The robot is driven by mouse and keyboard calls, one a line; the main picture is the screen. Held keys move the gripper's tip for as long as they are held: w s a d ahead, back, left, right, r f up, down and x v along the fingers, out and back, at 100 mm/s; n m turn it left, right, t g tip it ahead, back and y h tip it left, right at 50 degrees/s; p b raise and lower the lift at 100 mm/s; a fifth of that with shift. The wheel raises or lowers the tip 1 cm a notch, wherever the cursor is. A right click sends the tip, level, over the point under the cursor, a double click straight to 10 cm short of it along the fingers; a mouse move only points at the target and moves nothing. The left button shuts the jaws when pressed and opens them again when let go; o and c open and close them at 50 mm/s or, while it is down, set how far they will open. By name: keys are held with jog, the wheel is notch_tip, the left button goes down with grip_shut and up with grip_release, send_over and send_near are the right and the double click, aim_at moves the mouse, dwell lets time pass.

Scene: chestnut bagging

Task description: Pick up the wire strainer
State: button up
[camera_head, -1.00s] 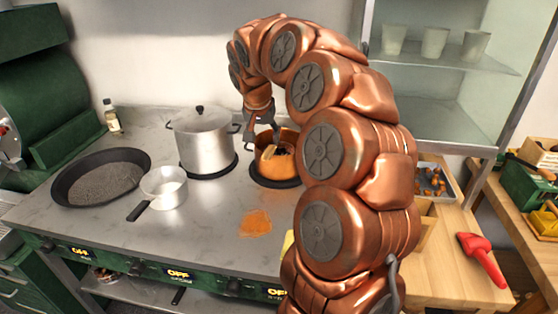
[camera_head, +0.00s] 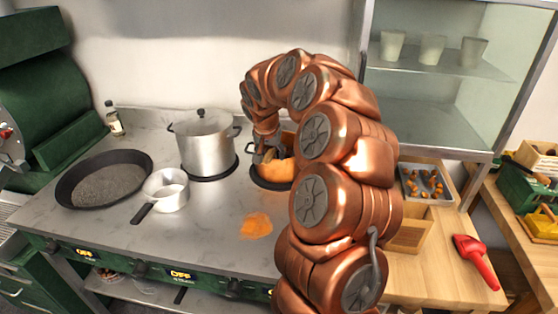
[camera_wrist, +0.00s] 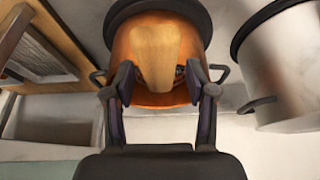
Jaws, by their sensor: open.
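A copper pot (camera_head: 276,177) stands on a dark round burner at the back right of the stove top. It also shows in the wrist view (camera_wrist: 128,45). My gripper (camera_wrist: 160,76) is open at the pot, one finger on each side of a broad tan piece (camera_wrist: 158,45). I cannot tell whether the fingers touch this piece. In the head view my gripper (camera_head: 262,154) is low at the pot's left rim. I cannot make out the wire mesh of a strainer; the tan piece may be part of it. My arm hides the pot's right side.
A tall steel stockpot (camera_head: 205,146) stands close left of the copper pot. A small saucepan (camera_head: 167,190) and a wide dark pan (camera_head: 70,187) are farther left. An orange patch (camera_head: 256,225) lies on the front stove top. A glass-shelved cabinet (camera_head: 430,110) rises at the right.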

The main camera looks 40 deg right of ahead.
grip_shut()
dwell(0.4)
jog(key=shift+r, duration=0.15)
